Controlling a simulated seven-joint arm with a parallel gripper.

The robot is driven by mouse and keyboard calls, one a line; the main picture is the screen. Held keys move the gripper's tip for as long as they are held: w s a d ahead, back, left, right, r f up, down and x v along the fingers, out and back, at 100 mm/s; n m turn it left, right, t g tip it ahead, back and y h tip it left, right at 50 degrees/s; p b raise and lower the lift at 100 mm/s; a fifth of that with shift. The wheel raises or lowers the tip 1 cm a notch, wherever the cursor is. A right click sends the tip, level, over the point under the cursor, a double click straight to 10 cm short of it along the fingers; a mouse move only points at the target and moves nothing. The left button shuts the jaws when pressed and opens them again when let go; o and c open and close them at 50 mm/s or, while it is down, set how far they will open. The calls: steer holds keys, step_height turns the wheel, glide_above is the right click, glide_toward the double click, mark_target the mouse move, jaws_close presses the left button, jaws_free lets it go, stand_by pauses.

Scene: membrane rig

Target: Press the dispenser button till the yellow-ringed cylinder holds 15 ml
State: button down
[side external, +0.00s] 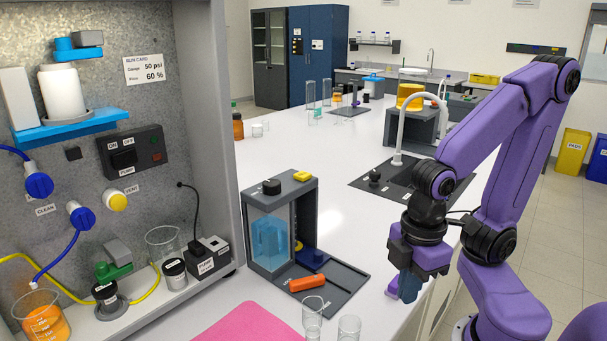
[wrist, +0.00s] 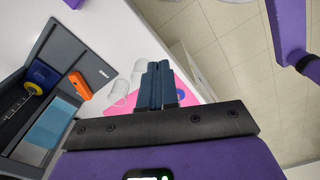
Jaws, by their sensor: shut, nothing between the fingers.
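The grey dispenser (side external: 314,215) stands on the white bench with a clear tank of blue liquid (side external: 270,244). On its top are a black knob (side external: 271,187) and a yellow piece (side external: 302,176); I cannot tell which part is the button. An orange bar (side external: 307,283) lies on its base plate. Under it is what looks like the yellow-ringed cylinder (wrist: 42,74), with a blue base; the tank partly hides it in the side view, and its level is unreadable. My gripper (side external: 408,291) is shut and empty, right of the dispenser and apart from it; it also shows in the wrist view (wrist: 158,70).
Two clear glass vessels (side external: 313,315) stand in front of the dispenser, near a pink mat (side external: 250,335). A metal panel cabinet (side external: 150,215) with hoses and beakers is at left. A black sink plate with a tap (side external: 397,160) is behind. The bench edge lies close to my gripper.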

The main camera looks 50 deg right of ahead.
stand_by(0.8)
steer(key=w+a+r+m+t+y, duration=0.1)
steer(key=w+r+m, duration=0.15)
steer(key=w, duration=0.25)
steer(key=w+a+r+m+t+y, duration=0.1)
steer(key=w+a+r+m, duration=0.1)
steer(key=w+m, duration=0.25)
step_height(320, 180, up, 15)
steer(key=m+t+h, duration=0.1)
steer(key=m+t, duration=0.6)
steer(key=m, duration=0.6)
glide_above(306, 175)
steer(key=shift+d, duration=0.1)
steer(key=shift+f, duration=4.35)
steer(key=shift+f, duration=0.2)
